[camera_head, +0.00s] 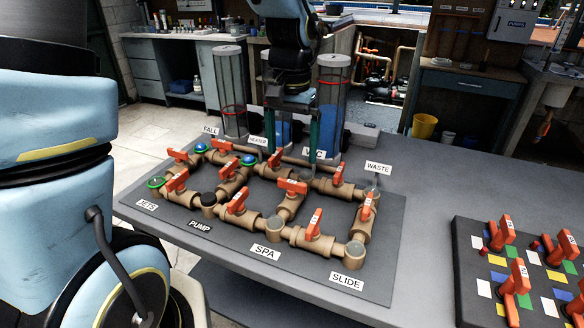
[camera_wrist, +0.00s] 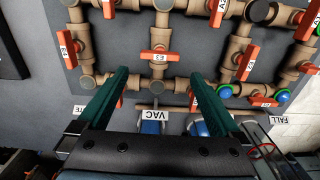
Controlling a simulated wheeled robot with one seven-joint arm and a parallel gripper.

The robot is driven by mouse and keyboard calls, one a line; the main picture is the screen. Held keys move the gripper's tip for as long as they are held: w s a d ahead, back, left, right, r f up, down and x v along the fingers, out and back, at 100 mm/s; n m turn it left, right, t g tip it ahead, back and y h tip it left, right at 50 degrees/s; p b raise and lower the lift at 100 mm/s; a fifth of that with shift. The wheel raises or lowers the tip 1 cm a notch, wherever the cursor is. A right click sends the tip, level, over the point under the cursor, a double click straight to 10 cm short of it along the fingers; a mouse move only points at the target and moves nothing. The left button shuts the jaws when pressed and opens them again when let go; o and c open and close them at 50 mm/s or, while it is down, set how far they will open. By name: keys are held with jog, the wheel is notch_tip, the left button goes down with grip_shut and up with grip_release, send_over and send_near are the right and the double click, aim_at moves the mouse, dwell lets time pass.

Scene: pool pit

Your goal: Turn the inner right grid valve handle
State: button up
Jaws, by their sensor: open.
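The inner right grid valve handle (camera_head: 291,186) is a red-orange lever on the brown pipe running from the back row to the front row, between VAC and SPA. It also shows in the wrist view (camera_wrist: 157,55), lying crosswise over its pipe. My gripper (camera_head: 292,148) is open and empty, its two green fingers pointing down near the VAC side of the pipe grid. In the wrist view my gripper (camera_wrist: 160,76) has its fingers spread wide, and the handle appears just beyond the gap between the tips. I see no contact with the handle.
Neighbouring red handles stand close: the back-row handle (camera_head: 338,174), the front-row handle (camera_head: 313,223) and the right-side handle (camera_head: 367,206). Tall clear cylinders (camera_head: 333,95) stand behind the grid. A dark panel (camera_head: 520,265) with several red valves lies at right. The grey tabletop between is clear.

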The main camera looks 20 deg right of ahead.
jog(key=shift+r, duration=1.4)
